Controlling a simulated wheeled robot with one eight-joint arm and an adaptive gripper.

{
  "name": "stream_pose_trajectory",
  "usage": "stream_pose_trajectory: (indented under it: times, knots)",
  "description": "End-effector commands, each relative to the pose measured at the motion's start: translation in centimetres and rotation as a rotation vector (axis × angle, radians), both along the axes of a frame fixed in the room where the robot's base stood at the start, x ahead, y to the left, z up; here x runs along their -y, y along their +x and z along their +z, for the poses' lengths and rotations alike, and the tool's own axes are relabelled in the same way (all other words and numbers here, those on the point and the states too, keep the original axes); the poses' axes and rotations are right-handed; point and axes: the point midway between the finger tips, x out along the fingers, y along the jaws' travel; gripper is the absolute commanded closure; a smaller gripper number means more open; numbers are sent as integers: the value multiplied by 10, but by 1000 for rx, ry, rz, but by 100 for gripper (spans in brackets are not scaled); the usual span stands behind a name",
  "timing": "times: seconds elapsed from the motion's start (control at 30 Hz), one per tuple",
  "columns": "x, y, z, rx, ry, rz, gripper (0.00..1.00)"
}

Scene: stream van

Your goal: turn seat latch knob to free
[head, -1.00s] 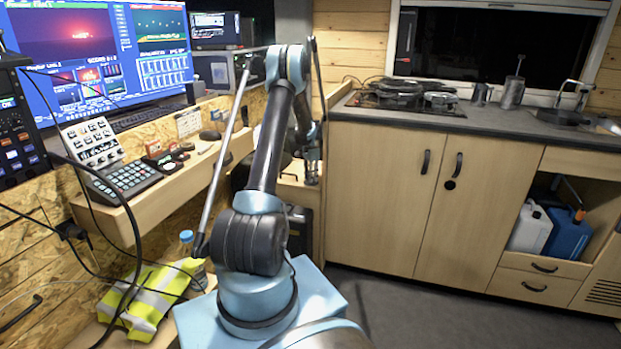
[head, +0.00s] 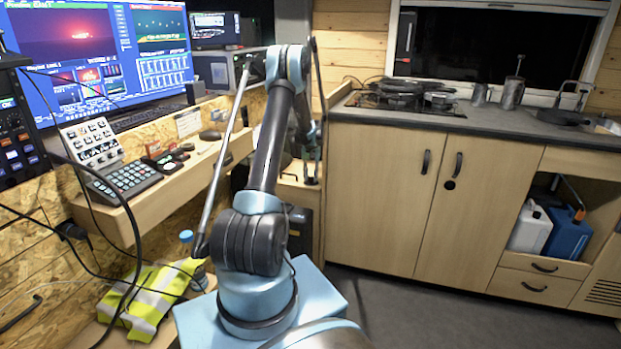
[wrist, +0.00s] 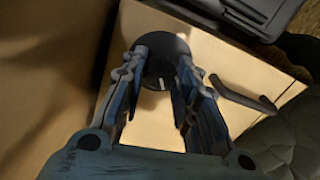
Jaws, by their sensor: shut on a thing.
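The seat latch knob (wrist: 165,52) is a round black disc with a short white line on its face, seen in the wrist view on a pale wooden panel. My gripper (wrist: 161,75) reaches down over it with one finger on each side and is shut on it. The white line points roughly toward the bottom of the wrist view. In the head view my gripper (head: 311,178) hangs low behind my arm, left of the cabinets; the knob cannot be made out there.
A dark curved handle (wrist: 243,95) lies right of the fingers, near a grey padded surface (wrist: 285,135). In the head view, the desk with a keypad (head: 128,178) and a yellow vest (head: 150,295) are left; kitchen cabinets (head: 390,200) are right.

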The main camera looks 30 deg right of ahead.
Motion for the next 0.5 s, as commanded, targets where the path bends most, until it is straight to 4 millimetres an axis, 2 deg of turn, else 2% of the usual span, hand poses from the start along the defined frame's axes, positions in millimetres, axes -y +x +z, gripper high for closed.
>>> stream_pose_trajectory:
  times: [0.2,0.5]
  knots:
    - [-2,4,0,5,1,135,96]
    - [-2,4,0,5,1,225,96]
